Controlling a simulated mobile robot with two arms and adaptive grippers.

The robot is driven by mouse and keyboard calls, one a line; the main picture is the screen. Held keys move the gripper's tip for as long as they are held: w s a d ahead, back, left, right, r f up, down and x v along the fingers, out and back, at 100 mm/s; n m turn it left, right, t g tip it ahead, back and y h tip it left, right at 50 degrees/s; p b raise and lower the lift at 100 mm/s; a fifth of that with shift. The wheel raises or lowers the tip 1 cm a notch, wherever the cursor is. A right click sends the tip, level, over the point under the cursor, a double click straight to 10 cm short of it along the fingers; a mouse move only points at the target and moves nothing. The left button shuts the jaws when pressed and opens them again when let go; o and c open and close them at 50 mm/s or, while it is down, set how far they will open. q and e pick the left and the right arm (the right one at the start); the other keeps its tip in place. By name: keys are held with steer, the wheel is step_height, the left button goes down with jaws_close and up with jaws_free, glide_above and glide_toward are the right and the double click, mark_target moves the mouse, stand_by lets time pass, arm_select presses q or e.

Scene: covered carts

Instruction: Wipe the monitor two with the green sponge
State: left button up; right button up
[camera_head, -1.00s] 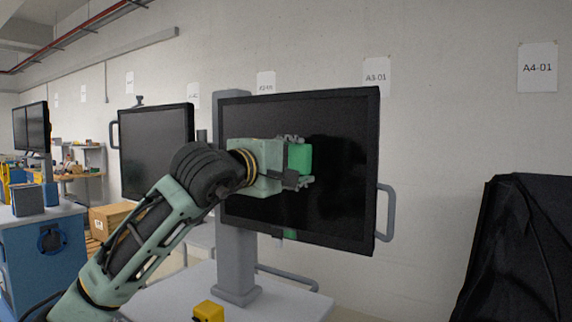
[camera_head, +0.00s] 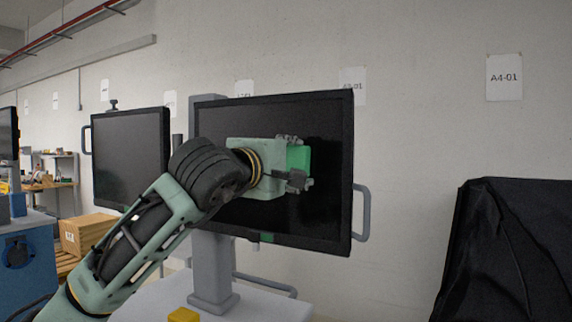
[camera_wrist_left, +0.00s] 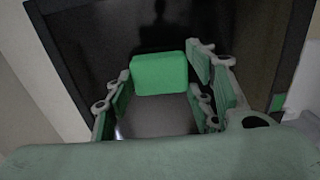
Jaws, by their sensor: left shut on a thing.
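A large black monitor (camera_head: 325,205) stands on a grey post, facing me. My left gripper (camera_head: 297,166) is in front of the right half of its screen and is shut on the green sponge (camera_head: 300,156). The wrist view shows the sponge (camera_wrist_left: 158,74) between the fingers, with the dark screen (camera_wrist_left: 100,45) close behind it. I cannot tell whether the sponge touches the screen. My arm and gripper hide the screen's left and middle parts. My right gripper is out of view.
A second dark monitor (camera_head: 130,155) stands further left. A yellow object (camera_head: 183,314) sits on the pale cart top (camera_head: 255,305) below. A black-covered cart (camera_head: 510,250) stands at the right. A grey handle (camera_head: 362,212) sticks out beside the near monitor.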

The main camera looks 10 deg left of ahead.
arm_select(q)
steer(key=shift+d+f, duration=0.1)
steer(key=shift+s+f+b, duration=0.15)
steer(key=shift+s+b, duration=0.7)
steer(key=shift+b, duration=0.1)
steer(key=b+v, duration=0.1)
steer(key=v, duration=0.1)
steer(key=b+v, duration=0.1)
steer(key=v, duration=0.1)
steer(key=shift+a+r, duration=0.2)
steer(key=shift+a, duration=0.1)
steer(key=b+v, duration=0.1)
steer(key=v, duration=0.2)
steer(key=shift+b, duration=0.35)
